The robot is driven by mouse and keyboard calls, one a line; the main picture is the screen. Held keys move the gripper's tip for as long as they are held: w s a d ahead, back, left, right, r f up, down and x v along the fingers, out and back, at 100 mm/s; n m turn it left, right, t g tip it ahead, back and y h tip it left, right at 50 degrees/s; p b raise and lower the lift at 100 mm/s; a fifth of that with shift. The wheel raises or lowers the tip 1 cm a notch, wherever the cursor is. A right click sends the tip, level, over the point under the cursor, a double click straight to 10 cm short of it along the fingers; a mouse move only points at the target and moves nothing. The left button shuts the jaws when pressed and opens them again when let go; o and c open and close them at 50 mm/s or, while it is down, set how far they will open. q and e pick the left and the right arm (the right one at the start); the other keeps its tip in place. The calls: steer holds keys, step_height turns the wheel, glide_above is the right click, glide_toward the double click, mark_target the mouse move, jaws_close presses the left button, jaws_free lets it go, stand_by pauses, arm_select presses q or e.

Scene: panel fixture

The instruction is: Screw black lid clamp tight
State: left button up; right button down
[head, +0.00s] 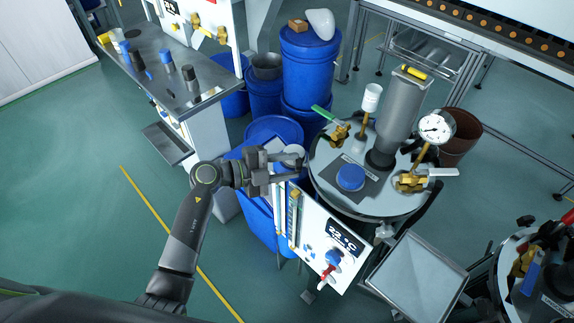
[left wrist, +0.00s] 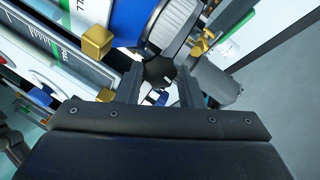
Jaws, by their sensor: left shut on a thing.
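The steel vessel's round lid (head: 325,178) carries a blue cap, brass valves, a grey column and a dial gauge (head: 437,127). My left gripper (head: 298,172) is at the lid's left rim in the head view. In the left wrist view, the black clamp knob (left wrist: 158,70) sits between the two fingers of my left gripper (left wrist: 160,88), which is shut on it. How tight the clamp sits cannot be told. My right gripper is not in view.
A white panel (head: 318,228) with a temperature display and a red-handled valve stands just below the gripper. Blue drums (head: 308,62) stand behind. A steel bench (head: 150,62) is at upper left. Green floor lies open at left. A second vessel (head: 540,270) is at lower right.

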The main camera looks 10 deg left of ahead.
arm_select(q)
steer(key=shift+m, duration=0.4)
steer(key=o, duration=0.7)
steer(key=b+v, duration=0.2)
steer(key=v, duration=1.5)
steer(key=shift+s+a+f, duration=0.2)
steer(key=shift+s+f, duration=0.05)
steer(key=shift+s, duration=0.05)
